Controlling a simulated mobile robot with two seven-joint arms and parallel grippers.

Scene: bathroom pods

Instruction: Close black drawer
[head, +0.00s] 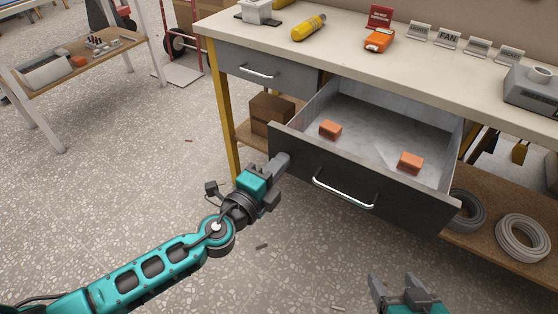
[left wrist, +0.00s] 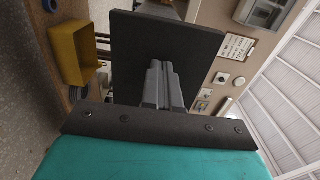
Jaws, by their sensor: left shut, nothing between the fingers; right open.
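The black drawer (head: 350,184) stands pulled out from under the workbench, with a silver bar handle (head: 343,193) on its dark front. Two orange blocks lie inside, one at the left (head: 330,129) and one at the right (head: 410,162). My left gripper (head: 283,160) is shut with nothing in it, its tips at the left end of the drawer front; contact is hard to tell. In the left wrist view the shut fingers (left wrist: 163,68) point at the dark drawer front (left wrist: 190,48). My right gripper (head: 405,285) is open and empty, below and in front of the drawer.
A closed grey drawer (head: 262,72) sits left of the open one. The benchtop (head: 345,60) holds a yellow bottle (head: 309,27), an orange device (head: 379,40) and small signs. A cardboard box (head: 271,114) and cable coils (head: 522,238) are on the lower shelf. The floor in front is mostly clear.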

